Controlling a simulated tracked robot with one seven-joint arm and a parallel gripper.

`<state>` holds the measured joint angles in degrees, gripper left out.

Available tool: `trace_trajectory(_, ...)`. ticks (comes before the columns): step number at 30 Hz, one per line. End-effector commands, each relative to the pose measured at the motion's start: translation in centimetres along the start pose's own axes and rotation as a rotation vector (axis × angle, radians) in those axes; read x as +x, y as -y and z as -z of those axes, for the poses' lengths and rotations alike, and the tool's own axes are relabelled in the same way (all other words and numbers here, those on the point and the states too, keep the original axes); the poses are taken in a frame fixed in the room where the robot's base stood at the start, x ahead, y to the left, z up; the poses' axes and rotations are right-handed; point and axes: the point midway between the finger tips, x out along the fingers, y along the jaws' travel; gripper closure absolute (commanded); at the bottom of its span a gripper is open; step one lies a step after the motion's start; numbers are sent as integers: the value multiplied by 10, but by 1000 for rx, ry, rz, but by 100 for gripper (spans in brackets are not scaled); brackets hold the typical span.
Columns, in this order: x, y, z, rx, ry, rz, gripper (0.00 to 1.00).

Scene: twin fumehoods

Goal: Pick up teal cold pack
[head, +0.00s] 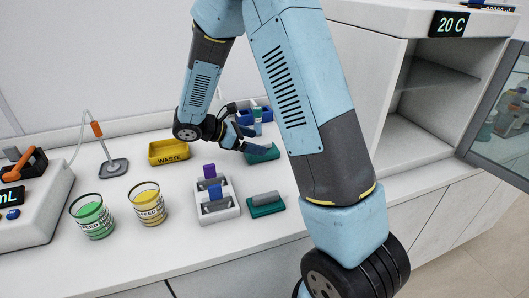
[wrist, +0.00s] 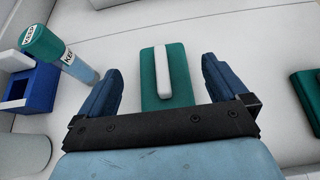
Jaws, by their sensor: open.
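A teal cold pack with a pale raised bar on top (wrist: 151,85) lies flat on the white bench, between and just beyond my fingertips in the wrist view. It also shows in the head view (head: 263,154), close by my gripper. My gripper (wrist: 162,75) is open and empty, one finger on each side of the pack, with gaps between. In the head view my gripper (head: 243,141) is small and partly blends with the pack. A second teal cold pack (head: 266,205) lies nearer the front; a teal piece shows at the right edge of the wrist view (wrist: 306,90).
A blue rack (wrist: 37,88) holds a tilted teal-capped tube (wrist: 62,55) marked KEEP, close to my left finger. A yellow WASTE tray (head: 168,153), a grey rack with coloured blocks (head: 216,210) and two labelled beakers (head: 149,204) stand on the bench. An open cabinet (head: 440,95) is at right.

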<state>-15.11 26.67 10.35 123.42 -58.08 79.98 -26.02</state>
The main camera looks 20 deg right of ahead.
Motion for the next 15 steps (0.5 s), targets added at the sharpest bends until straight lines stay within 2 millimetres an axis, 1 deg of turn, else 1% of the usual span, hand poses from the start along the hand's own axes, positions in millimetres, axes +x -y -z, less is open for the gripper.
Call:
trace_trajectory(5,9,0,1,0,0,2,0)
trace_trajectory(12,41,1,2,1,0,3,0)
trace_trajectory(15,51,1,2,2,0,3,0)
